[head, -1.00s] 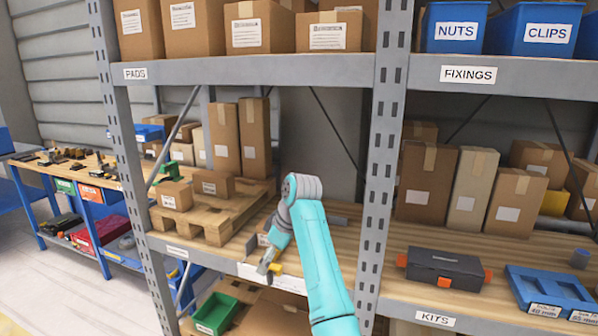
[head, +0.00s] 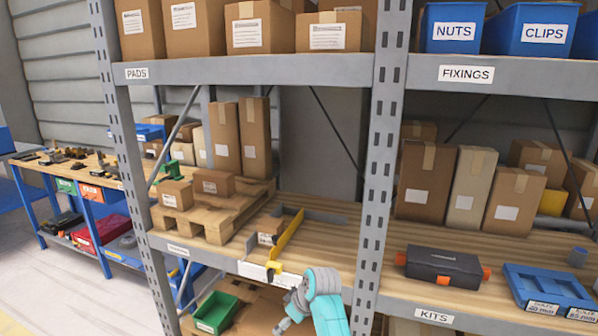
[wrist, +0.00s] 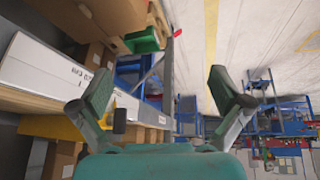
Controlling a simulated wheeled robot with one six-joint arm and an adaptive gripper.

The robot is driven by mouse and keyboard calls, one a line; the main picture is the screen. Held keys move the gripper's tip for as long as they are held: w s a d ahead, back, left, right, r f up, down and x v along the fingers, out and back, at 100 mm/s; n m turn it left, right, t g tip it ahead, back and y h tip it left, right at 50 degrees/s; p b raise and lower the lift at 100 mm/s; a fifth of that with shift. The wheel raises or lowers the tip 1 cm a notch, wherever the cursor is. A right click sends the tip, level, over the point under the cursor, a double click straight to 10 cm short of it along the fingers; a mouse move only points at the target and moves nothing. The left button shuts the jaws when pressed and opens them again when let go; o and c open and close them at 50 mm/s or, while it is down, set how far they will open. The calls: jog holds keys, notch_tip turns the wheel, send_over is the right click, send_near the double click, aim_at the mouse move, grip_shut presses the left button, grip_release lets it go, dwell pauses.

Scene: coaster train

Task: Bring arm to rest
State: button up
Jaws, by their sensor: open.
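My teal arm (head: 330,310) shows at the bottom middle of the head view, low in front of the shelf edge. My gripper (wrist: 168,100) is open and empty in the wrist view, its two fingers wide apart. In the head view only a grey part near its end shows at the bottom edge; the fingertips are not clear there. The gripper is apart from the shelf and its goods.
A yellow strip (head: 286,235) and a grey bar stand on the middle shelf beside a pallet (head: 205,222) with boxes. A white label strip (head: 262,275) is on the shelf edge. A green bin (head: 217,312) sits below. A dark case (head: 443,264) is to the right.

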jog(key=s+d+f+m+t, duration=0.1)
jog(key=s+d+f+m, duration=0.1)
jog(key=s+d+f, duration=0.35)
jog(key=s+d+f+m+t+h, duration=0.1)
jog(key=s+d+f+t, duration=0.1)
jog(key=s+f, duration=0.55)
jog(key=s+d+f+m+t, duration=0.1)
jog(key=s+d+f+m, duration=0.15)
jog(key=s+f, duration=0.4)
jog(key=s+d+f+t, duration=0.2)
jog(key=s+d, duration=0.3)
jog(key=s, duration=0.5)
jog(key=s+d+r+m+t+h, duration=0.15)
jog(key=s+r, duration=0.25)
jog(key=s, duration=0.5)
jog(key=s+d+r+m+t+h, duration=0.1)
jog(key=s+d+r+m, duration=0.15)
jog(key=s, duration=0.65)
jog(key=s+d+r+t, duration=0.1)
jog(key=s+r, duration=0.6)
jog(key=r, duration=0.2)
jog(key=s+d+r+m+t, duration=0.1)
jog(key=s+r, duration=0.5)
jog(key=r, duration=0.3)
jog(key=shift+s+d+r+h, duration=0.15)
jog(key=shift+s+r+h, duration=0.1)
jog(key=shift+s+h, duration=0.1)
jog(key=shift+m+t, duration=0.25)
